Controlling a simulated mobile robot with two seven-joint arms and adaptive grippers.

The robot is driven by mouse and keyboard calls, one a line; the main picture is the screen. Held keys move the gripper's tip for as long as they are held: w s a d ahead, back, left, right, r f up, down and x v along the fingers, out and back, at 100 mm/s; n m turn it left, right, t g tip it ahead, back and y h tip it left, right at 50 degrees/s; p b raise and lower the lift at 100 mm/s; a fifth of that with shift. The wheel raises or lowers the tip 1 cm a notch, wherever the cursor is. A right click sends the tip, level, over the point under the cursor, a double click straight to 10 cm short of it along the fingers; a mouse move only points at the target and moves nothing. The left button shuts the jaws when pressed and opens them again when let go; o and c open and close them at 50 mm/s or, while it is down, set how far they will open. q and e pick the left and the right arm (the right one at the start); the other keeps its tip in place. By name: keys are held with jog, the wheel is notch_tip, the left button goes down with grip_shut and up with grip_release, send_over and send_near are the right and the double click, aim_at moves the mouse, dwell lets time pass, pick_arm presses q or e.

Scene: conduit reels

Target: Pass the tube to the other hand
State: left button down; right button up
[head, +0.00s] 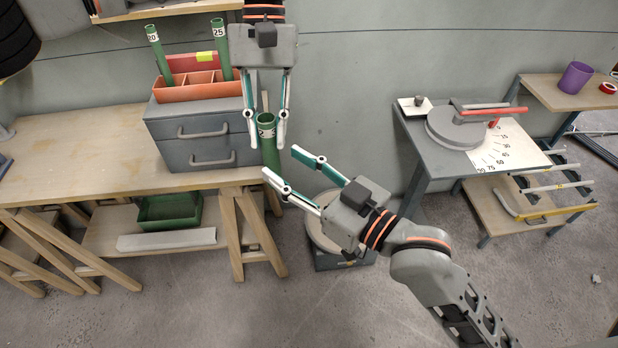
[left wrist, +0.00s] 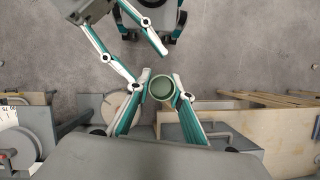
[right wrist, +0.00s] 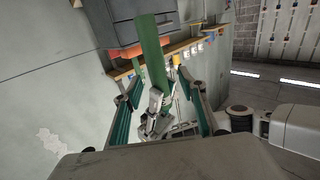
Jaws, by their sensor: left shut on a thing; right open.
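The green tube (head: 269,155) stands nearly upright, with a white number label near its top. My left gripper (head: 266,122), coming down from the top of the head view, is shut on its upper part. In the left wrist view the tube's open round end (left wrist: 162,88) shows between the left fingers. My right gripper (head: 280,161) is open, its fingertips pointing at the tube from the lower right, close below the left gripper. In the right wrist view the tube (right wrist: 152,60) shows between the open right fingers; I cannot tell whether they touch it.
A workbench (head: 75,150) at left carries a grey drawer box (head: 200,130) and an orange tray (head: 190,92) with two green tubes. A round-topped stool-like stand (head: 322,237) is behind the right gripper. A bending table (head: 425,150) stands at right. Open floor lies in front.

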aim_at(274, 157)
jog(key=shift+x, duration=3.15)
grip_shut()
pick_arm(q)
jog(key=c, duration=1.7)
grip_release()
pick_arm(e)
jog(key=shift+s, duration=0.1)
